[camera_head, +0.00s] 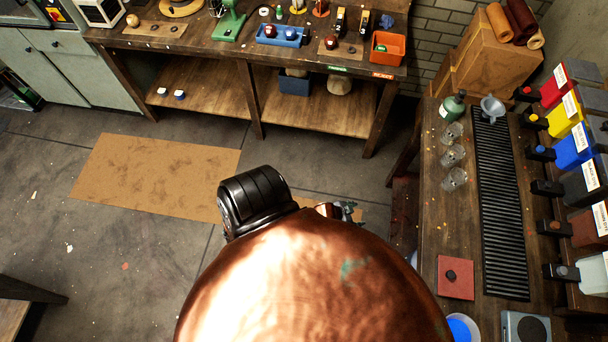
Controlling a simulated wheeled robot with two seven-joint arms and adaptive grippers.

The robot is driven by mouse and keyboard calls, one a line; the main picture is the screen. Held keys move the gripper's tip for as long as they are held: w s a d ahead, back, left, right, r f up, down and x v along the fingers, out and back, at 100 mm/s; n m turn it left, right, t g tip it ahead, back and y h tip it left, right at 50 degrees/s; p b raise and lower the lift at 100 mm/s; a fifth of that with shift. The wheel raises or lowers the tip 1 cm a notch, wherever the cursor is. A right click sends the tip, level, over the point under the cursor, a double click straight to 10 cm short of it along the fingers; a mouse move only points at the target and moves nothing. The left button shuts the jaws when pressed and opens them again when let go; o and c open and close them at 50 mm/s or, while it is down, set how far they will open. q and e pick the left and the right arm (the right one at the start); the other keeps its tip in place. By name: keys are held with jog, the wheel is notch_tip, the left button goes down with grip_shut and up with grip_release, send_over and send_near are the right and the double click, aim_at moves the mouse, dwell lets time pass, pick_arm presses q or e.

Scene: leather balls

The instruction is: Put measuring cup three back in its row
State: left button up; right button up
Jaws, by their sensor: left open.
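Three small clear cups stand in a line on the right-hand wooden bench: a far one (452,133), a middle one (453,155) and a near one (454,179). I cannot tell from here which is measuring cup three, as no numbers are readable. My left gripper (348,211) shows only in part, just beyond a large copper-coloured rounded surface, over the floor left of the bench. Its jaws are open. It is well apart from the cups. My right gripper is not in view.
A black slotted grate (503,205) runs beside the cups. A green bottle (453,107) and grey funnel (491,108) stand at its far end, a red square (455,277) nearer. Colour-labelled bins line the right. A long workbench (160,42) stands at the back.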

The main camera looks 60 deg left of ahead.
pick_arm(q)
jog(key=s+f+g, duration=0.2)
jog(key=s+f, duration=0.4)
jog(key=s, duration=0.6)
jog(key=s+a+f+g, duration=0.1)
jog(key=s+f, duration=0.5)
jog(key=s, duration=0.6)
jog(key=s+a+f+g, duration=0.1)
jog(key=s+f+g, duration=0.2)
jog(key=s, duration=0.9)
notch_tip(320, 180, down, 4)
jog(key=shift+r+g+y, duration=0.15)
jog(key=shift+g+y, duration=0.25)
jog(key=shift+s, duration=0.1)
